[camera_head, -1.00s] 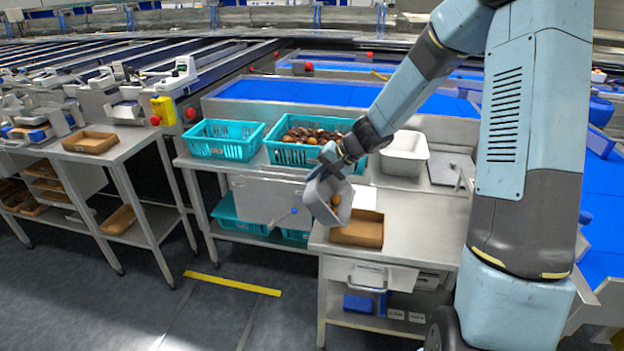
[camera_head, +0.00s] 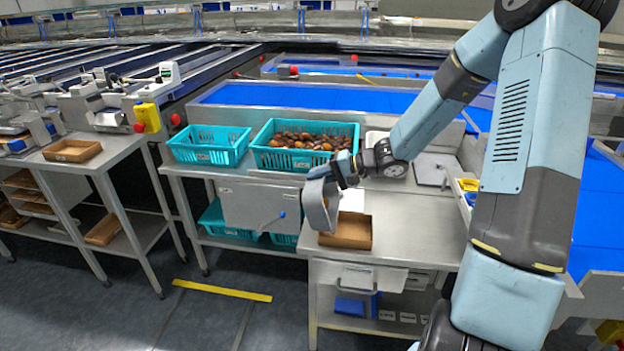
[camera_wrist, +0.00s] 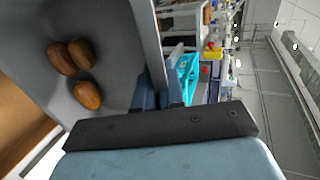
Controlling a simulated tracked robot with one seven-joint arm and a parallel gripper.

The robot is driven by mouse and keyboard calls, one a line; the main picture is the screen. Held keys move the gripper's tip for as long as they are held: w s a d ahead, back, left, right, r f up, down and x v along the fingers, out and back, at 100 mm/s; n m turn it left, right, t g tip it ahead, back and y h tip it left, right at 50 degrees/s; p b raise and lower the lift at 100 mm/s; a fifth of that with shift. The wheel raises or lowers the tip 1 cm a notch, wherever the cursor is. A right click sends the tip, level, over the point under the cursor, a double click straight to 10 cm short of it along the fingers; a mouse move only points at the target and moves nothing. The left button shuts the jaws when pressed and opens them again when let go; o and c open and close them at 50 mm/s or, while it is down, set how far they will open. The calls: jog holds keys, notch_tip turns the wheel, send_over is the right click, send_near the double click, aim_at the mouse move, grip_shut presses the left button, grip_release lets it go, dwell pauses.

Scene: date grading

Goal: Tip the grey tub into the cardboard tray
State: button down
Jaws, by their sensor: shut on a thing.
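My gripper (camera_head: 334,180) is shut on the wall of the grey tub (camera_head: 317,206). The tub is tilted steeply on its side, above the left part of the cardboard tray (camera_head: 351,231) on the steel bench. In the wrist view the tub (camera_wrist: 118,60) shows its inside, with several brown dates (camera_wrist: 86,95) in it, three of them close together. The wrist view also shows my gripper's fingers (camera_wrist: 163,92) at the tub's rim. The cardboard tray (camera_wrist: 22,110) shows at the left there. The part of the tray's inside that shows in the head view looks bare; the tub hides the rest.
A teal crate full of dates (camera_head: 265,160) stands behind the tub, with an empty teal crate (camera_head: 207,158) to its left. Another cardboard tray (camera_head: 72,151) lies on the left bench. The steel bench (camera_head: 420,225) is clear right of the tray.

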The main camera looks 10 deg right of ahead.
jog(key=s+d+f+t+y, duration=0.2)
jog(key=s+d+t+y, duration=0.1)
jog(key=d+y, duration=0.8)
jog(key=shift+s+d+f, duration=0.2)
jog(key=shift+s+d, duration=0.1)
jog(key=shift+d, duration=0.5)
dwell(1.3)
jog(key=shift+r, duration=0.1)
dwell(1.0)
